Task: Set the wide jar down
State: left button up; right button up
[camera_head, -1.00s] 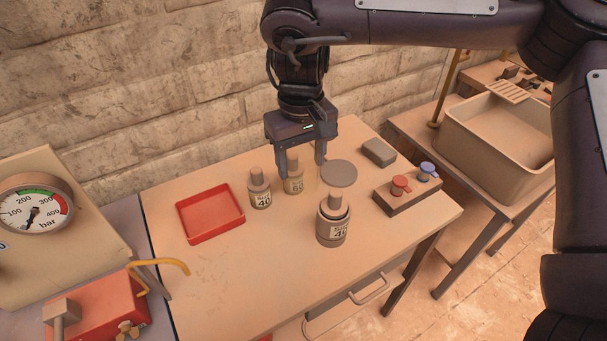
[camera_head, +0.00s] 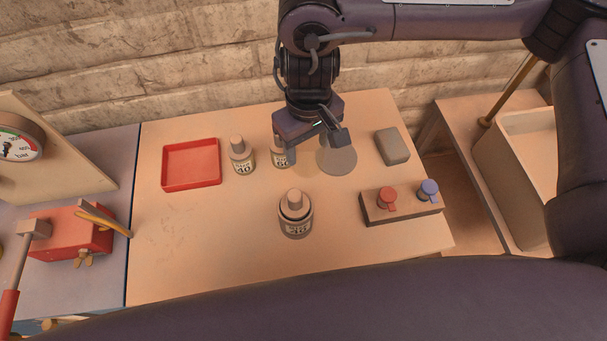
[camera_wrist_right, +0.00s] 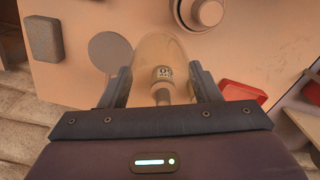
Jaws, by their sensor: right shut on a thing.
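The wide jar (camera_wrist_right: 152,48) is clear glass and shows as a pale see-through dome between my right gripper's fingers in the right wrist view. In the head view it is only a faint tint (camera_head: 308,160) below the gripper. My right gripper (camera_head: 316,146) is shut on it; its fingers stand apart on either side of the jar (camera_wrist_right: 163,88). The bottle labelled 60 (camera_head: 281,155) is partly covered by the gripper in the head view and shows through the glass in the wrist view. I cannot tell whether the jar touches the table. My left gripper is not in view.
A grey disc (camera_head: 338,158) lies right of the gripper, with a grey block (camera_head: 392,146) beyond. A bottle labelled 40 (camera_head: 242,157) and a red tray (camera_head: 191,165) are left. The table's front left is clear.

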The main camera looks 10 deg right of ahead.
notch_tip(320, 180, down, 15)
jog(key=shift+d+r+b, duration=0.1)
jog(key=shift+d+b, duration=0.05)
jog(key=shift+b, duration=0.5)
jog(key=shift+w, duration=0.1)
jog(key=o, duration=1.1)
